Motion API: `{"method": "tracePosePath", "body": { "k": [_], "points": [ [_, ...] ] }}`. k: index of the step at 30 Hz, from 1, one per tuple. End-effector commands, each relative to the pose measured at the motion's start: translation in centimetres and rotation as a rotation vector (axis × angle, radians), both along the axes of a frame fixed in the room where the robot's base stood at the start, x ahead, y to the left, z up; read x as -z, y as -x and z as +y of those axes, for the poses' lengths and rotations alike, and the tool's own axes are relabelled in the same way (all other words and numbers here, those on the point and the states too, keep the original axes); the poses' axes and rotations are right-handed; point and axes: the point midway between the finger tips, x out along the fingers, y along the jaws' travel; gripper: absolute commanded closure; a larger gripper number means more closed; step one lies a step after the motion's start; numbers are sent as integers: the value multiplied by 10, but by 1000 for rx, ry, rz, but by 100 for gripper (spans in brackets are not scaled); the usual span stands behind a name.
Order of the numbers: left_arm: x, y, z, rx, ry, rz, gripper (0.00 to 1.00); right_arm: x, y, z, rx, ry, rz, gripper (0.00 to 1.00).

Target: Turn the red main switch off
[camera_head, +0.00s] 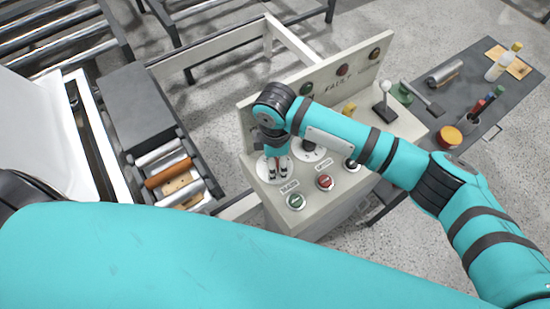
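A light control panel (238,122) stands in the middle of the view. My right gripper (277,174) points down onto a pale round plate (262,174) at the left of its sloping face. Its two dark fingertips are close together, and whatever sits between them is hidden. I cannot make out a red main switch; it may be under the gripper. A red button (325,182) and a green button (295,201) sit on the near edge, with small labels behind them. A black knob on a round dial (308,152) is right of the gripper. My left gripper is out of view.
A dark side table (465,100) on the right holds bottles, tools and a yellow-red tin (448,137). A joystick lever (385,100) rises from the panel's right part. Rollers (165,170) and a white tub shell (40,140) are on the left.

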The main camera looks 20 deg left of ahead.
Motion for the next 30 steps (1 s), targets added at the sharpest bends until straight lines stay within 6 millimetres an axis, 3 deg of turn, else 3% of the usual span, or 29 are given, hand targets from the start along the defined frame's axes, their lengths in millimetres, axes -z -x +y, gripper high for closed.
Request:
{"method": "tracePosePath", "body": {
  "k": [8, 21, 30],
  "points": [
    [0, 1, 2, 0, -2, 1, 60, -10, 0, 0, 0, -1, 0, 43],
    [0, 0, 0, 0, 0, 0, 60, -97, 0, 0, -1, -1, -2, 43],
    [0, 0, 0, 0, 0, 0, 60, -120, 0, 0, 0, 1, 0, 43]
  ]
}}
